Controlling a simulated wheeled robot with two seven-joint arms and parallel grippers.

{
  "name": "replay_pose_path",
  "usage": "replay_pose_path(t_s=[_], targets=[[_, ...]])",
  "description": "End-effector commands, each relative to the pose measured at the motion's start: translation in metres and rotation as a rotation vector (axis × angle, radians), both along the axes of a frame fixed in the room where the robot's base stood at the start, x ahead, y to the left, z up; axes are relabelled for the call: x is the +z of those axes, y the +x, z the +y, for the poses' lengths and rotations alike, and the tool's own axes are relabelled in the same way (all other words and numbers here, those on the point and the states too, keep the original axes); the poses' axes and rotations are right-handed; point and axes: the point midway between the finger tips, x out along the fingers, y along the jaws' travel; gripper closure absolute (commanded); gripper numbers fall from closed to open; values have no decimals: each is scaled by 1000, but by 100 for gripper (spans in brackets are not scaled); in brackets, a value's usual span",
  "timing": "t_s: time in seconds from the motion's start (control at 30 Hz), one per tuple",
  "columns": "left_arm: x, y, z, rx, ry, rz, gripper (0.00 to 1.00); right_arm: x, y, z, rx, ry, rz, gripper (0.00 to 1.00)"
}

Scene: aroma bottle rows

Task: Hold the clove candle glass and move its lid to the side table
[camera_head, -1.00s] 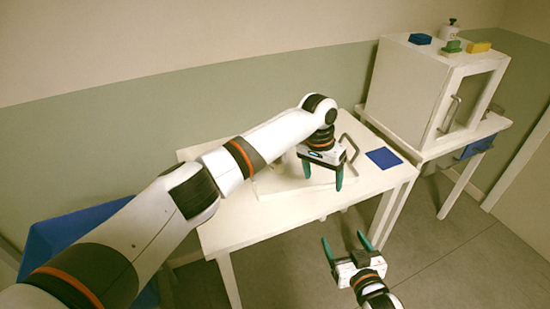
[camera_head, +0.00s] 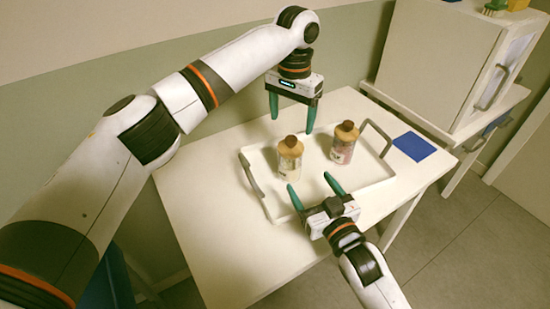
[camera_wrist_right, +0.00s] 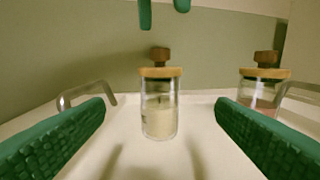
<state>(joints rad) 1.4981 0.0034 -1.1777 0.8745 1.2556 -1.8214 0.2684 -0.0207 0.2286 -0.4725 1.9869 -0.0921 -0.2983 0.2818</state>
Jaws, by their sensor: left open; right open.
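Two glass jars with wooden lids and dark knobs stand upright on a white tray (camera_head: 275,214). The left jar (camera_head: 289,165) has cream contents and shows centred in the right wrist view (camera_wrist_right: 159,122). The other jar (camera_head: 342,150) has pinkish contents and shows at the right there (camera_wrist_right: 262,92). I cannot read which is clove. My left gripper (camera_head: 292,124) is open, pointing down above and behind the cream jar. My right gripper (camera_head: 309,181) is open and low in front of the cream jar, its fingers spread either side in the wrist view, apart from the glass.
The tray has raised metal handles (camera_head: 251,174) at its ends. A blue mat (camera_head: 414,146) lies right of it on the white table (camera_head: 200,205). A white cabinet (camera_head: 435,55) stands on a second table at the right. The table's left part is clear.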

Motion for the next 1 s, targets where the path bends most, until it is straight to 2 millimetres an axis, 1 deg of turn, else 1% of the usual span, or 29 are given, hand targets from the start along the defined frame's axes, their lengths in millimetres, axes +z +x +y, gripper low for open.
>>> replay_pose_path(t_s=[0.03, 0.17, 0.23, 0.37, 0.6, 0.7, 0.8, 1.0], targets=[[-4, 0, -1, -2, -1, -1, 24, -5, 0, 0, 0, 0, 0, 21], [-4, 0, -1, -2, -1, -2, 24, -5, 5, 2, 0, 0, -1, 21], [-3, 0, -1, -2, -1, -1, 24, -4, 12, 6, 0, 1, -2, 21], [-3, 0, -1, -2, -1, -2, 24, -3, 32, 16, 1, 0, -3, 21], [-3, 0, -1, -1, -1, -1, 24, -4, 74, 36, 0, 0, -1, 21], [-4, 0, -1, -1, -1, -2, 24, -4, 87, 44, 1, 0, -1, 21], [-3, 0, -1, -1, -1, -2, 24, -5, 98, 48, 0, 0, 0, 21], [-4, 0, -1, -1, -1, -2, 24, -5, 107, 53, 1, 1, 0, 21]])
